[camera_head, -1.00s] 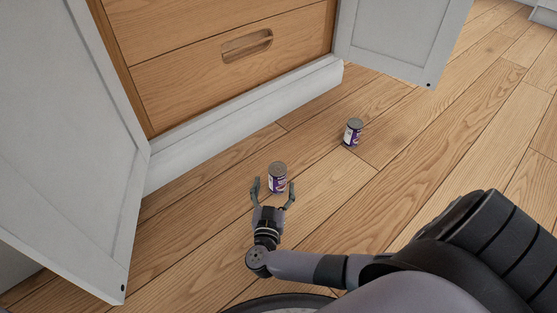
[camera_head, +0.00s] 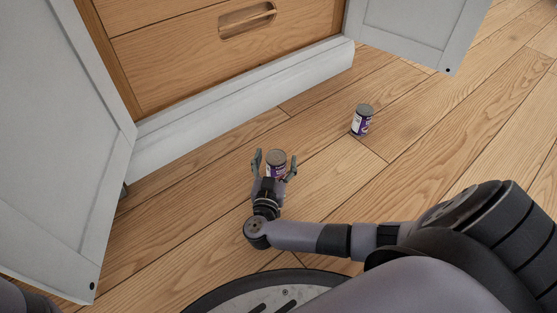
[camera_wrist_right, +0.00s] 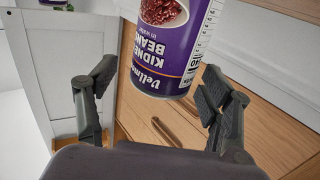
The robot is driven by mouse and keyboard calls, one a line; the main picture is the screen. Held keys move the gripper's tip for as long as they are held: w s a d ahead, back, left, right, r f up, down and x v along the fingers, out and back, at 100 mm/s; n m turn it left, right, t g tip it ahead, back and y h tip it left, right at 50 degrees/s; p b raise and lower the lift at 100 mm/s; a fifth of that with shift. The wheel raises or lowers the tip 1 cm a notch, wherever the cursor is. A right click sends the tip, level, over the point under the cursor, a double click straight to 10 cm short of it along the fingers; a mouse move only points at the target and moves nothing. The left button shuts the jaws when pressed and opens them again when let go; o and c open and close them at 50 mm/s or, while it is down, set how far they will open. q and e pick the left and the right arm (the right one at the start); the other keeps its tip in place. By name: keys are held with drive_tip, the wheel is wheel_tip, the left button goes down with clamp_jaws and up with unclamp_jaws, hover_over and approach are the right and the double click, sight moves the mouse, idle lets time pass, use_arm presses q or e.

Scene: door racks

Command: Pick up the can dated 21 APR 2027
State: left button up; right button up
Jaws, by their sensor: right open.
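A purple and white can with a grey top (camera_head: 277,158) stands upright on the floor. My right gripper (camera_head: 275,165) is open around it, one finger on each side. In the right wrist view the can (camera_wrist_right: 172,45) shows upside down, labelled kidney beans, between and just beyond the open fingers (camera_wrist_right: 160,85). Gaps show beside it there. A second similar can (camera_head: 361,120) stands upright farther back to the right. I cannot read a date on either can. My left gripper is not in view.
A wooden drawer unit (camera_head: 180,72) with a white plinth (camera_head: 240,98) stands behind the cans. White doors stand open at left (camera_head: 60,130) and right (camera_head: 410,30). The wooden floor (camera_head: 440,140) around the cans is clear.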

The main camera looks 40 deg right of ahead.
drive_tip(key=shift+a+r, duration=0.1)
drive_tip(key=shift+a, duration=0.05)
drive_tip(key=c, duration=1.5)
